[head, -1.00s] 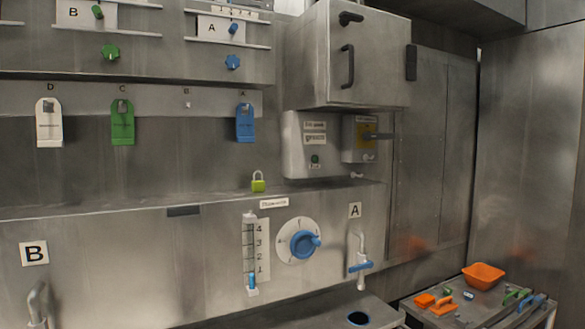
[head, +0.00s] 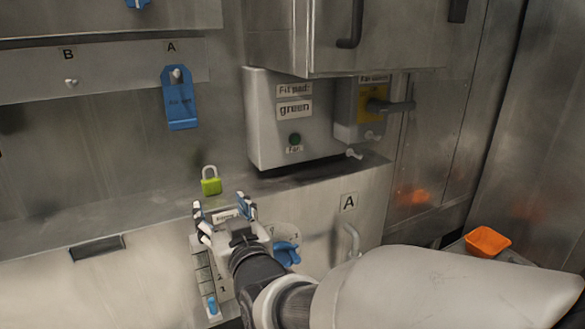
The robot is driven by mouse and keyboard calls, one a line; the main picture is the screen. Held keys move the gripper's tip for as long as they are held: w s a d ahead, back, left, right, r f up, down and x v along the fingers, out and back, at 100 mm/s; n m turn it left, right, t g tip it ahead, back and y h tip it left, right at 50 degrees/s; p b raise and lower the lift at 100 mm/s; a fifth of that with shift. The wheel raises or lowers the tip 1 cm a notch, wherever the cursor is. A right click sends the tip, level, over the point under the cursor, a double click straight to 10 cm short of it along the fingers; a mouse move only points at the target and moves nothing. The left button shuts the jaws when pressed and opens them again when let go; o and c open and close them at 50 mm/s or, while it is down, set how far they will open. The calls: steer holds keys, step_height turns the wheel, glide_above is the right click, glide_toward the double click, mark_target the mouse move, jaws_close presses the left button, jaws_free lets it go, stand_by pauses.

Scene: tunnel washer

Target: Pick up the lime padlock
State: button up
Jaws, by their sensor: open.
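The lime padlock (head: 211,186) stands upright on the steel ledge (head: 140,211) in the head view, its pale shackle on top. My gripper (head: 224,205) is open and empty, just in front of and below the padlock in the picture, with its fingers pointing toward the ledge. The fingertips look apart from the padlock, though the exact gap cannot be told. My gripper and arm hide part of the panel below the ledge, including some of the gauge and the dial.
A grey box labelled green (head: 292,135) is mounted right of the padlock. A blue tag (head: 180,100) hangs on the wall behind. A switch box with a black handle (head: 365,108) and small pegs are further right. An orange bowl (head: 487,241) is at lower right. The ledge's left side is clear.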

glide_toward(212, 184)
steer(key=x, duration=0.4)
steer(key=shift+a+f+p, duration=0.25)
steer(key=shift+a+p, duration=0.05)
steer(key=shift+p, duration=0.1)
steer(key=p+x, duration=0.1)
steer(key=x, duration=0.4)
steer(key=shift+w+d+r, duration=0.1)
steer(key=shift+w+d, duration=0.05)
steer(key=shift+w, duration=0.15)
steer(key=shift+s, duration=0.1)
steer(key=shift+d, duration=0.1)
steer(key=shift+c, duration=0.4)
steer(key=c, duration=1.1)
steer(key=shift+r, duration=0.15)
steer(key=shift+s+r, duration=0.1)
steer(key=shift+r, duration=0.5)
step_height(212, 184, up, 6)
steer(key=shift+f, duration=0.25)
steer(key=b+v, duration=0.1)
steer(key=v, duration=1.2)
steer(key=f+b+v, duration=0.1)
steer(key=v, duration=0.5)
steer(key=shift+s+d+r+b, duration=0.1)
steer(key=shift+s+d+b, duration=0.1)
steer(key=shift+s+b, duration=0.15)
